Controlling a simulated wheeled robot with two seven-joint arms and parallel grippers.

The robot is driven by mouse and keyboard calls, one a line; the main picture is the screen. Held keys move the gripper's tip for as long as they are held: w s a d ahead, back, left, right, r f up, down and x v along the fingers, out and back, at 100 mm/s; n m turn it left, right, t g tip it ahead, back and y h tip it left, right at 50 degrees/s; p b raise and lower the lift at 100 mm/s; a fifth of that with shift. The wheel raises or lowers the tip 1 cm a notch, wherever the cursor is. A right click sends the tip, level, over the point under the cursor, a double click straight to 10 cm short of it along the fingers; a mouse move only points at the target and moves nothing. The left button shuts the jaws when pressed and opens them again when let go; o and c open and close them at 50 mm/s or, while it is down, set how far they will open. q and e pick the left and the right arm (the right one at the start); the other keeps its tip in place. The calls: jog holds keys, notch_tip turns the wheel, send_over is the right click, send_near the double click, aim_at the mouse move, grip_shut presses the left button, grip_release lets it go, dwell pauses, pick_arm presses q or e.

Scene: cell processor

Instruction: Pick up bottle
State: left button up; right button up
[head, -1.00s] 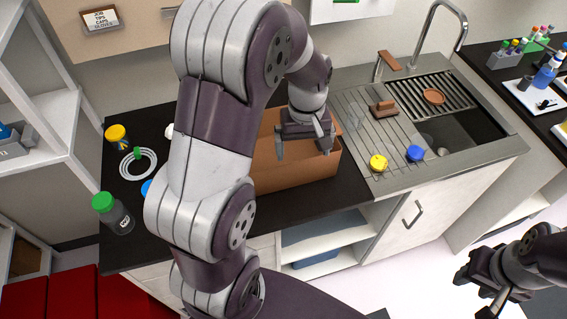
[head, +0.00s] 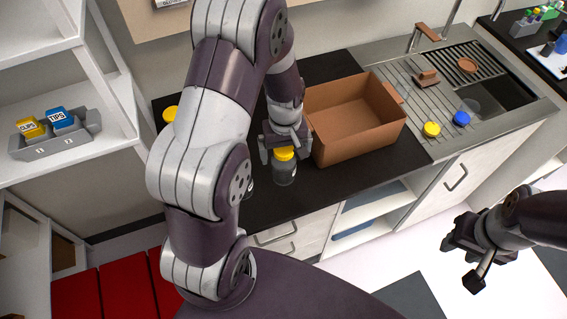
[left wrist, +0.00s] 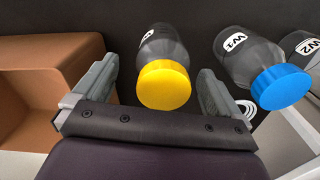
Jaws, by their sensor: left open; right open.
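A dark bottle with a yellow cap (head: 284,172) stands upright on the black counter, just left of the brown box. My left gripper (head: 285,150) is over it from above. In the left wrist view the yellow-capped bottle (left wrist: 165,72) lies between the two open fingers of the left gripper (left wrist: 158,78), with a visible gap on each side. A blue-capped bottle marked W1 (left wrist: 235,48) is just outside the right finger, and a bottle marked W2 (left wrist: 304,46) is beyond it. My right gripper (head: 463,260) is open and empty, over the floor at the right.
The open brown box (head: 355,143) is close right of the left gripper. Yellow (head: 431,129) and blue (head: 461,118) caps lie by the sink (head: 515,95). Another yellow-topped item (head: 170,113) shows at the left. My left arm hides part of the counter.

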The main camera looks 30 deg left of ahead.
pick_arm(q)
jog(key=f, duration=0.4)
jog(key=shift+s+a+p, duration=0.15)
jog(key=shift+s+p, duration=0.05)
jog(key=shift+p, duration=0.15)
jog(key=shift+w, duration=0.15)
jog(key=shift+s, duration=0.2)
jog(key=c, duration=1.1)
jog(key=shift+w, duration=0.1)
jog(key=shift+r, duration=0.1)
notch_tip(320, 180, up, 10)
jog(key=shift+f+b, duration=0.2)
jog(key=shift+b, duration=0.6)
jog(key=shift+r, duration=0.15)
